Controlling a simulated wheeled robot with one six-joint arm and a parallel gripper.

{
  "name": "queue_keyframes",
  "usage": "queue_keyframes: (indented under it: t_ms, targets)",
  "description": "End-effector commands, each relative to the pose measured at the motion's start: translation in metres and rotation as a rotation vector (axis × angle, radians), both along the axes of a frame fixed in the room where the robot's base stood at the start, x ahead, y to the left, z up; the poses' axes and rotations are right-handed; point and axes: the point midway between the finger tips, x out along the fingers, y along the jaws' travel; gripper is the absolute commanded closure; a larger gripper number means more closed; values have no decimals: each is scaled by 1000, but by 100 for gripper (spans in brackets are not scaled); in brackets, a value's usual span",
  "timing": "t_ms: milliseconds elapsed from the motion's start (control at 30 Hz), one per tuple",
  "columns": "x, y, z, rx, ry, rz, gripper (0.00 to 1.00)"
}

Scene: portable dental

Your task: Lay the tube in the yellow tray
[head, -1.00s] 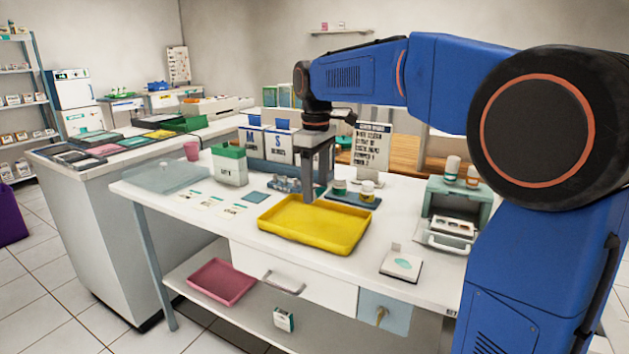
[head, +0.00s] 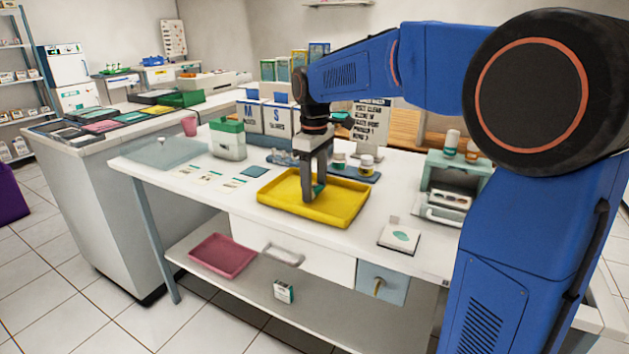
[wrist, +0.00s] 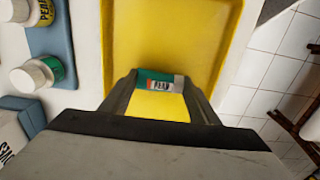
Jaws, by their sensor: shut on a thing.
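The yellow tray (head: 285,199) lies flat on the white table. My gripper (head: 314,193) is inside the tray's outline in the head view, pointing down, near the tray's middle. It is shut on the tube (wrist: 160,80), which is green and white with a small label. In the wrist view the tube lies across between the two fingertips, with the yellow tray (wrist: 185,30) beneath it. In the head view only a bit of green shows between the fingers. I cannot tell whether the tube touches the tray floor.
Two small jars (head: 366,164) stand on a blue mat behind the tray. A white box with a green top (head: 228,140) stands behind left. A white pad (head: 398,236) lies right of the tray, near a green cabinet (head: 455,175). A pink tray (head: 222,255) sits on the lower shelf.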

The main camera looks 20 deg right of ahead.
Motion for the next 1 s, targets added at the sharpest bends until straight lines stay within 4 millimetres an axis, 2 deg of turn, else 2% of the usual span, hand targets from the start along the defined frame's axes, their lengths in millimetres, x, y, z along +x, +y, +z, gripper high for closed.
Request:
queue_keyframes:
  t_ms: [200,233,300,667,833,1000]
  targets:
    - [0,0,0,0,0,0,70]
    - [0,0,0,0,0,0,37]
    - [0,0,0,0,0,0,23]
    - [0,0,3,0,-1,0,23]
    - [1,0,22,0,-3,0,23]
    - [1,0,55,0,-3,0,23]
